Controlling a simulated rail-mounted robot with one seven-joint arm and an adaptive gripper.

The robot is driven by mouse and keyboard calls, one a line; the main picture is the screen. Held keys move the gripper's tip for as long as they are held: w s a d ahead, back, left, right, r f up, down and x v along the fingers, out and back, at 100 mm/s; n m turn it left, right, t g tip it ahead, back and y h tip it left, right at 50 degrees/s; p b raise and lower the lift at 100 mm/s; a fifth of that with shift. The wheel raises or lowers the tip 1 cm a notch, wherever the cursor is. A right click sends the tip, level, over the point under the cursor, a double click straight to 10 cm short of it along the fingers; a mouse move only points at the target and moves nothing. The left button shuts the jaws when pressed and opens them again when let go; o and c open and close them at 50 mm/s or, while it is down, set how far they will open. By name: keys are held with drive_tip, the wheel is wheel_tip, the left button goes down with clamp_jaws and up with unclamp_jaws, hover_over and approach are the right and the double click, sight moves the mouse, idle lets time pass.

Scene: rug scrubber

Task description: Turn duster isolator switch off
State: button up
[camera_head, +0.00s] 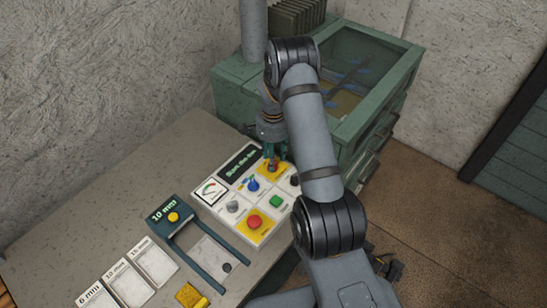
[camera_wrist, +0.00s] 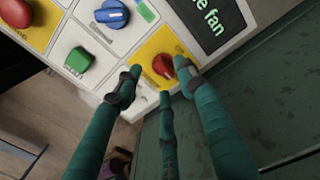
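A red rotary switch (camera_head: 272,165) on a yellow plate sits near the upper right of the white control panel (camera_head: 198,199), beside a dark display. In the wrist view the red switch (camera_wrist: 163,66) lies between the fingertips; its label is too small to read. It looks like the isolator switch. My gripper (camera_head: 274,154) has three teal fingers and reaches down over it. In the wrist view my gripper (camera_wrist: 160,75) is open, fingertips spread around the switch. Clear gaps show at its sides; I cannot tell whether any finger touches it.
The panel also bears a blue knob (camera_head: 253,185), a green button (camera_head: 276,201), a red button (camera_head: 254,222) on yellow, and a gauge (camera_head: 209,190). The display (camera_wrist: 207,20) reads "Start the fan". A green machine (camera_head: 229,93) stands close behind. Sample cards (camera_head: 130,285) lie front left.

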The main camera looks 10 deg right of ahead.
drive_tip(key=shift+w+d+f, duration=0.1)
drive_tip(key=shift+d+f, duration=0.05)
drive_tip(key=shift+f, duration=0.95)
drive_tip(key=shift+c, duration=1.1)
drive_tip(key=c, duration=0.8)
